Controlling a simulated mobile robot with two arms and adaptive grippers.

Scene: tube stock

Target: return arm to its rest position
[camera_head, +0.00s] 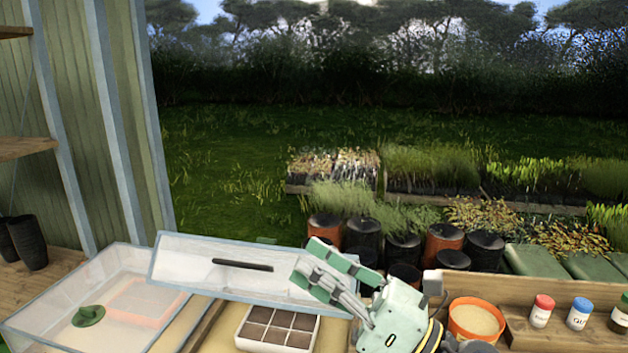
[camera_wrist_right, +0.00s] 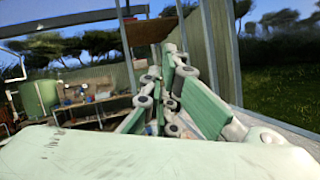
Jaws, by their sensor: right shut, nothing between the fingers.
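My right gripper (camera_head: 318,266) is in the lower middle of the head view, its green-padded fingers pointing up and to the left. It is shut and empty. Its wrist comes in from the lower right. The fingers are in front of the tilted clear lid (camera_head: 200,262) and above the pale seed tray (camera_head: 243,338) in the picture. In the right wrist view the green fingers (camera_wrist_right: 172,85) fill the middle. My left gripper does not show in either view.
A clear bin (camera_head: 50,318) with a green object (camera_head: 88,316) inside stands at left. An orange pot (camera_head: 475,319) and small bottles (camera_head: 541,311) (camera_head: 578,314) stand at right on a wooden surface. Several plant pots and seedling trays lie beyond. A striped wall is at left.

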